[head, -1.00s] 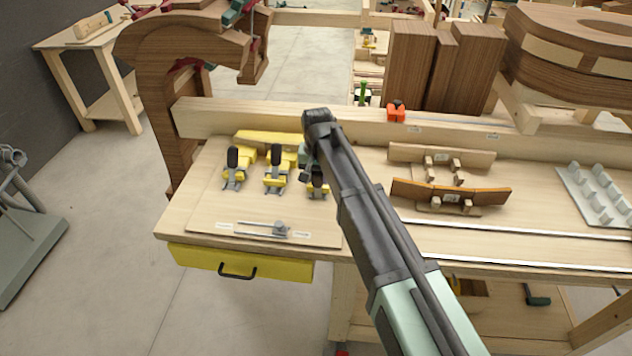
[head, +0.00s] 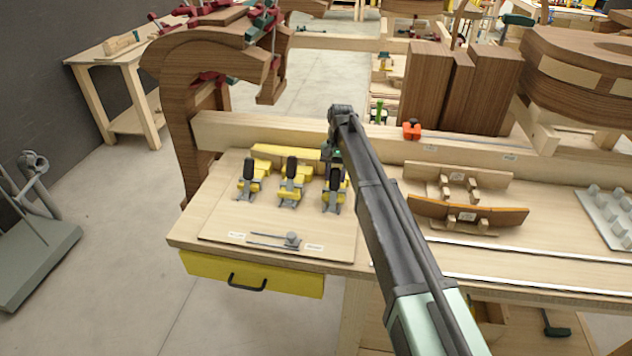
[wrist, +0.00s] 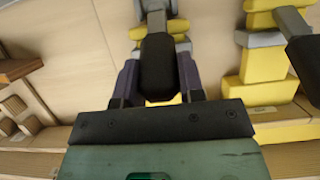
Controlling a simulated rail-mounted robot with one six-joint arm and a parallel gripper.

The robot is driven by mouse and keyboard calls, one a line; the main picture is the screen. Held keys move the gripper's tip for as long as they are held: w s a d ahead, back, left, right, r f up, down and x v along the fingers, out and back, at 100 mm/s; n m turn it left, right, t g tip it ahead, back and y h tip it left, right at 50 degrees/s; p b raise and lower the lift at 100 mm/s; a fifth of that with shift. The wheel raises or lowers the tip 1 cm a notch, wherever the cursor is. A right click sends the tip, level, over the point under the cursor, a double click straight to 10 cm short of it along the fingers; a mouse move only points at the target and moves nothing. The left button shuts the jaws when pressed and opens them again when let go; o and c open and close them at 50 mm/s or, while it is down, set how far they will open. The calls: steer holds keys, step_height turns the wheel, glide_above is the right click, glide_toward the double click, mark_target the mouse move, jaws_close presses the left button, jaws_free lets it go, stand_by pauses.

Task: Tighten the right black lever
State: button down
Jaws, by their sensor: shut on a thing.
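Three yellow toggle clamps with black levers stand in a row on the board at the left of the bench. The right black lever (head: 336,179) is partly hidden by my arm. In the wrist view the lever (wrist: 157,66) stands between the two dark fingers of my gripper (wrist: 159,72), which is shut on it. In the head view my gripper (head: 332,156) is at the right clamp, mostly hidden behind my arm. The middle black lever (head: 292,167) and the left black lever (head: 249,169) stand raised to the left.
A small grey metal part (head: 291,239) lies at the board's front, above a yellow drawer (head: 250,275). A wooden beam (head: 260,136) runs behind the clamps. Curved wooden pieces (head: 467,215) on blocks stand to the right. The board's front is mostly clear.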

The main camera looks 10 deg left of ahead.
steer(key=shift+f, duration=0.2)
stand_by(0.3)
steer(key=c, duration=0.7)
jaws_free()
steer(key=shift+w+r, duration=0.1)
